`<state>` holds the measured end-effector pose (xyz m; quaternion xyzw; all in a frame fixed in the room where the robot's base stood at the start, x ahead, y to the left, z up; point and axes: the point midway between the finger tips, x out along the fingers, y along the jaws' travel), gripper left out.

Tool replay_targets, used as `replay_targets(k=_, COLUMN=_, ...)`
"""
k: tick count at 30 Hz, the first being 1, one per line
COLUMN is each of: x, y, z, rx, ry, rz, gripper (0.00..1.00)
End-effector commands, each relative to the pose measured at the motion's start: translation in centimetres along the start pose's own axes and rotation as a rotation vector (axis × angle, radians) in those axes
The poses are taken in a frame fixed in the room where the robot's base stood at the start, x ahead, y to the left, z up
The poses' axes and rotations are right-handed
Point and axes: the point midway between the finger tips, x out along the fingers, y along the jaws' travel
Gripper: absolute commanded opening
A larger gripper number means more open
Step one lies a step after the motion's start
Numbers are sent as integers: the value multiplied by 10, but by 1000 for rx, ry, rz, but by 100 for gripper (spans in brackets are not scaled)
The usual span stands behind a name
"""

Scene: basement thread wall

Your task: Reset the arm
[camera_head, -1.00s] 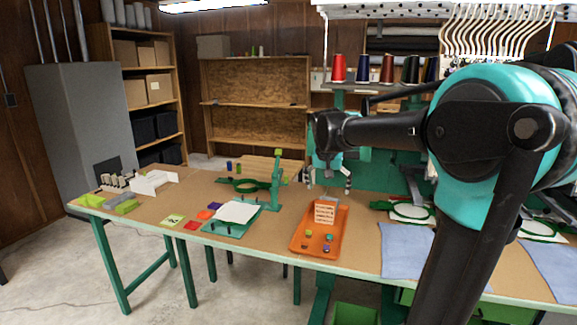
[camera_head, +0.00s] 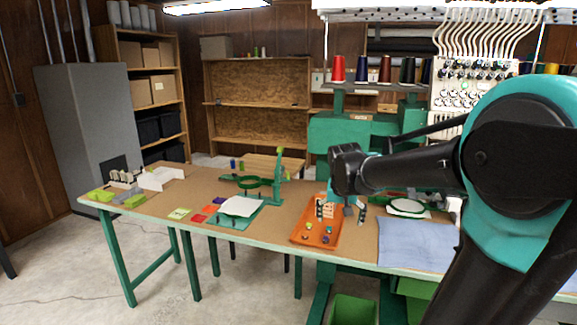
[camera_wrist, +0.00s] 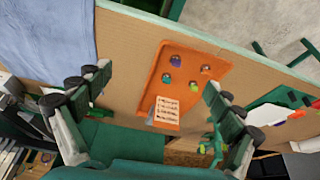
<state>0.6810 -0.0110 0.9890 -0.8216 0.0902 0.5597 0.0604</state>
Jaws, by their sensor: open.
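My arm reaches in from the right in the head view, bent at a teal joint. My gripper (camera_head: 341,211) points down above the table, near the orange tray (camera_head: 316,234). Its two fingers stand wide apart with nothing held between them. In the wrist view, my gripper (camera_wrist: 157,82) frames the orange tray (camera_wrist: 187,62) from above. In the head view a finger partly covers that block. The height of my gripper over the tray is hard to tell.
The long table (camera_head: 270,240) carries a green clamp stand (camera_head: 279,180), a white cloth on a green board (camera_head: 239,206) and coloured patches at left. Blue cloth (camera_head: 417,245) lies right of the tray. A multi-needle embroidery machine with thread cones (camera_head: 337,70) stands behind.

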Motion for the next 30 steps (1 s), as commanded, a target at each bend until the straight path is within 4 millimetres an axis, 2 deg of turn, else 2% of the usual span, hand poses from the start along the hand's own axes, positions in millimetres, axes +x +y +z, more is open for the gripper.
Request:
replay_targets(k=5, x=27, y=25, z=60, rx=-51, ry=-6, rz=-21, gripper=93)
replay_targets(k=12, x=68, y=60, z=175, rx=-150, ry=-9, rz=-63, gripper=93)
replay_targets(k=15, x=77, y=66, z=207, rx=-178, ry=-7, rz=-75, gripper=93)
replay_targets(k=16, x=78, y=68, z=213, rx=-185, ry=-6, rz=-78, gripper=93)
replay_targets(k=30, x=78, y=68, z=213, rx=-185, ry=-6, rz=-78, gripper=93)
